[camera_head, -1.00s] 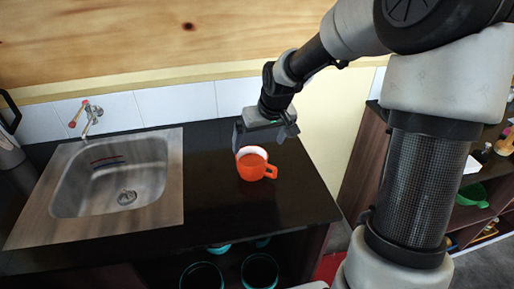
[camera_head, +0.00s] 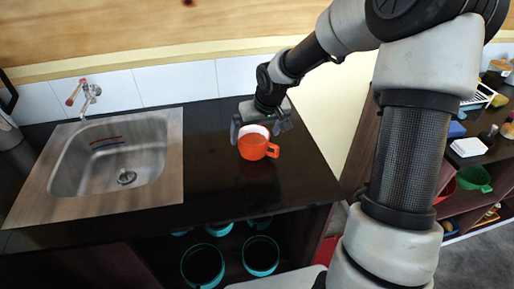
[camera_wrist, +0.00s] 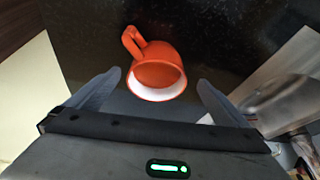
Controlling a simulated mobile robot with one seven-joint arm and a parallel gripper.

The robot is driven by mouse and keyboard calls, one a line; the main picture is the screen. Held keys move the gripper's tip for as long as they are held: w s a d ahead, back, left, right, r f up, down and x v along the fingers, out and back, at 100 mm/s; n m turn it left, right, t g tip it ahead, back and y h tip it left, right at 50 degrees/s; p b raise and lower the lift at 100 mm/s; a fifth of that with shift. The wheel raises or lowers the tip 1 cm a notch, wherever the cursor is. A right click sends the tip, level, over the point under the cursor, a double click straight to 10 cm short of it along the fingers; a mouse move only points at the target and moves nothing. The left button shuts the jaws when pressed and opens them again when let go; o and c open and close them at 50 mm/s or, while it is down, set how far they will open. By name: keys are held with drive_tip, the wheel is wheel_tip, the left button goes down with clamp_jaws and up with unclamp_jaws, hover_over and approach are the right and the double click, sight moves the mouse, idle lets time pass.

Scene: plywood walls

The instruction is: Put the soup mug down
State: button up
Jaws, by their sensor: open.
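The orange soup mug (camera_head: 258,148) with a white inside stands upright on the black counter (camera_head: 215,180), right of the sink. Its handle points right in the head view. In the wrist view the mug (camera_wrist: 154,68) lies just ahead of and between the fingertips, with clear gaps on both sides. My gripper (camera_head: 262,128) is open at the mug's far side, with one finger to each side of it. It also shows in the wrist view (camera_wrist: 160,82). Nothing is held, and I cannot tell whether the palm is clear of the rim.
A steel sink (camera_head: 75,165) with a tap (camera_head: 90,98) is on the left. The counter's front is bare. Teal-rimmed pots (camera_head: 261,256) sit on the shelf below. A shelf with a green bowl (camera_head: 474,178) stands at the right. The tiled wall (camera_head: 180,83) is close behind my gripper.

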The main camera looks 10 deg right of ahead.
sight(254, 138)
drive_tip(key=x, duration=0.5)
drive_tip(key=shift+w+d+f+b, duration=0.1)
drive_tip(key=shift+w+b, duration=0.05)
drive_tip(key=shift+b, duration=0.15)
drive_tip(key=c, duration=1.7)
drive_tip(key=shift+r, duration=0.25)
drive_tip(key=shift+r+p, duration=0.75)
drive_tip(key=shift+r, duration=3.95)
drive_tip(key=shift+m+h, duration=0.3)
drive_tip(key=shift+m, duration=0.6)
drive_tip(key=s+f+p, duration=0.1)
drive_tip(key=s, duration=0.4)
drive_tip(key=s+f+p, duration=0.1)
drive_tip(key=s+p, duration=0.1)
drive_tip(key=s, duration=0.2)
drive_tip(key=s+f+p, duration=0.1)
drive_tip(key=s+p, duration=0.1)
drive_tip(key=s, duration=0.3)
drive_tip(key=shift+s+f, duration=0.15)
drive_tip(key=shift+s, duration=0.15)
